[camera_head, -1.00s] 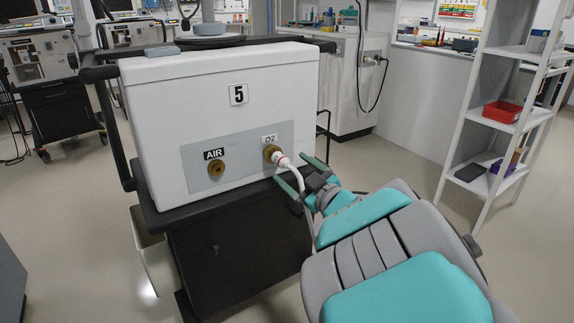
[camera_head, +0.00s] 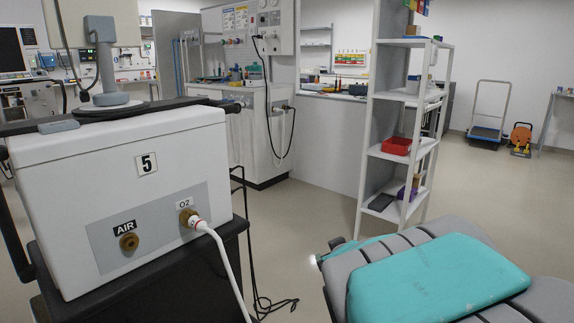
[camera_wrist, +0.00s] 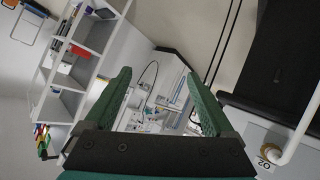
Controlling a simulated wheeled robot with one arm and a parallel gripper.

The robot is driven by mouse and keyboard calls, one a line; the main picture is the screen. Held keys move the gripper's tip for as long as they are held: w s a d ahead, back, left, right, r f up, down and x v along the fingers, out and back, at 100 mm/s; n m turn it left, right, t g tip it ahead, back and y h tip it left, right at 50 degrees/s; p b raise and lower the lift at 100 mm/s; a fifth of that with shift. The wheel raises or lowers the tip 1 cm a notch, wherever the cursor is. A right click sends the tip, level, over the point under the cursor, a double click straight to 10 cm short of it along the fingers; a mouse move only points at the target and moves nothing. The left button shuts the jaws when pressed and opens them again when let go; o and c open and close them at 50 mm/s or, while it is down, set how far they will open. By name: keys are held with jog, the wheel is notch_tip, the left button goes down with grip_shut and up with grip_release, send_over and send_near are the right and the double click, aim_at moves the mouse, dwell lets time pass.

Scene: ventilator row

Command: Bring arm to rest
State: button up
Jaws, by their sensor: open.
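My gripper (camera_wrist: 160,103) shows in the wrist view with its two green fingers spread apart and nothing between them. In the head view my gripper is out of sight; only my grey and teal arm shows at the lower right. The white ventilator marked 5 (camera_head: 120,195) stands on a black cart at the left. A white hose (camera_head: 226,262) is plugged into its O2 port (camera_head: 188,217) and hangs down. The AIR port (camera_head: 128,241) has nothing plugged in. In the wrist view the hose (camera_wrist: 302,130) and O2 port (camera_wrist: 272,152) are at the right edge, apart from my fingers.
A white shelf rack (camera_head: 368,150) with a red bin (camera_head: 397,146) stands right of centre. A white counter (camera_head: 335,130) is behind it. A hand truck (camera_head: 489,110) is at the far right. Open floor (camera_head: 290,225) lies between ventilator and rack.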

jog(key=s+d+f+m+g+h, duration=0.1)
jog(key=s+d+f+m+g, duration=0.2)
jog(key=s, duration=0.5)
jog(key=s+d+f+g+h, duration=0.1)
jog(key=s+d+f+g, duration=0.15)
jog(key=s+d, duration=0.35)
jog(key=s+a+g+y+p, duration=0.1)
jog(key=s+g, duration=0.3)
jog(key=s, duration=0.7)
jog(key=s+a+m+g+y, duration=0.1)
jog(key=s+a+g, duration=0.2)
jog(key=s, duration=0.8)
jog(key=shift+s+a+f+g+p, duration=0.3)
jog(key=shift+s+g+p, duration=0.1)
jog(key=shift+g, duration=0.25)
